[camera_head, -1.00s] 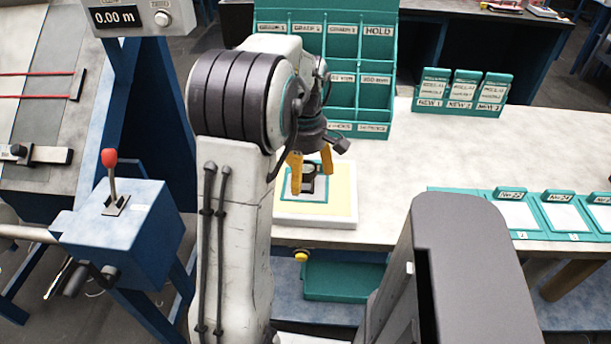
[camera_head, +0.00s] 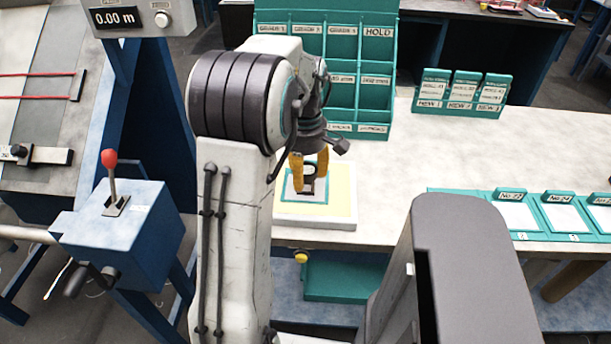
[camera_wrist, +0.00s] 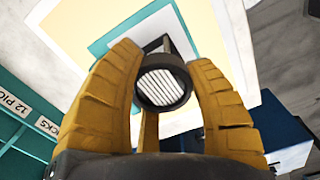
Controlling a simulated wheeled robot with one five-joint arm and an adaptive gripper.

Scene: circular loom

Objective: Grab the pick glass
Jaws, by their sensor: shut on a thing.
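The pick glass (camera_wrist: 162,82) is a dark round magnifier with a striped pattern showing through its lens. It also shows as a small black form in the head view (camera_head: 308,180), standing on a teal-framed square of the light board. My gripper (camera_head: 309,172) has yellow fingers and reaches down over the board. In the wrist view my gripper (camera_wrist: 165,95) has a finger against each side of the glass and is shut on it. The foot of the glass is partly hidden by the fingers in the head view.
The pale yellow board (camera_head: 342,195) lies at the bench's front edge. A teal pigeonhole rack (camera_head: 385,100) stands behind it. Teal card holders (camera_head: 462,92) and framed trays (camera_head: 515,215) lie to the right. The bench between is clear.

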